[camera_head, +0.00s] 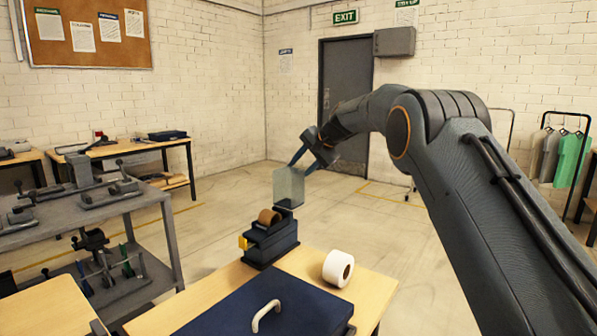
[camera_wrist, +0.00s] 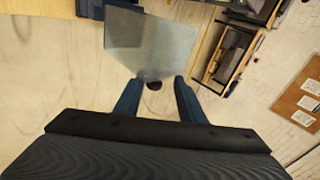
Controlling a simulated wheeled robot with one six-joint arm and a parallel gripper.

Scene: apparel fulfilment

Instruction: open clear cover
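The clear cover (camera_head: 289,188) is a see-through pane standing raised above a dark blue dispenser (camera_head: 270,240) on the wooden table. The dispenser holds a brown roll (camera_head: 269,217) and has a yellow part on its left side. My gripper (camera_head: 298,168) is at the cover's top edge. In the wrist view the cover (camera_wrist: 150,42) lies just beyond the fingertips. The fingers of my gripper (camera_wrist: 155,84) are apart, with a small dark knob (camera_wrist: 154,86) at the cover's edge between them. Gaps show on both sides of the knob.
A white roll (camera_head: 338,268) lies right of the dispenser. A dark blue case (camera_head: 245,310) with a white handle is at the table's front. A grey bench (camera_head: 75,215) with several metal tools stands at left. The floor behind the table is clear.

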